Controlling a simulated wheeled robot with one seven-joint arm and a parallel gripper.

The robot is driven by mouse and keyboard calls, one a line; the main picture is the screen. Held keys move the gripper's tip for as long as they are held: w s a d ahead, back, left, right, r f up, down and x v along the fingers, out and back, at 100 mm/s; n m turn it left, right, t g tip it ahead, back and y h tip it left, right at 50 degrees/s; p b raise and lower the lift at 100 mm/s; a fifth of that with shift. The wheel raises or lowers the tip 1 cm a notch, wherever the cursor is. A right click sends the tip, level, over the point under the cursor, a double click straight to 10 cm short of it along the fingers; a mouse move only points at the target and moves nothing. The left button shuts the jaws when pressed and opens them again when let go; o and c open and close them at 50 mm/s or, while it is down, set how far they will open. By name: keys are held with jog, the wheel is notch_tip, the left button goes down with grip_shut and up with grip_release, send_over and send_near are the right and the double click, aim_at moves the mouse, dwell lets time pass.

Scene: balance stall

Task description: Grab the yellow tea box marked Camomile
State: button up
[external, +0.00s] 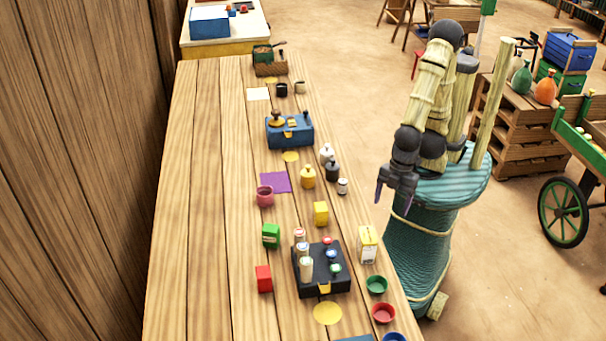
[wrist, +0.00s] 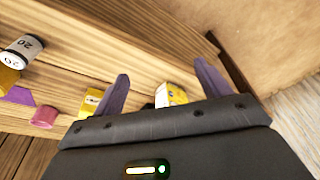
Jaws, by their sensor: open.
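A small yellow box (external: 320,213) stands on the wooden table, between the pink cup and the white-and-yellow carton. In the wrist view a yellow box (wrist: 89,104) shows left of the left finger, partly hidden by it; its lettering is too small to read. My gripper (external: 394,198) is open and empty, pointing down just off the table's right edge, right of the yellow box and apart from it. In the wrist view my gripper (wrist: 163,86) has its fingers spread, with the white-and-yellow carton (wrist: 172,95) showing beyond and between them.
The white-and-yellow carton (external: 367,246) stands near the table's right edge. A green box (external: 271,235), a red box (external: 264,279) and a dark tray (external: 312,285) with several cylinders are nearby. A pink cup (external: 265,197) and a white jar (external: 342,187) stand farther back. The table's left strip is clear.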

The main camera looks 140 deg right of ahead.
jog(key=shift+o, duration=1.1)
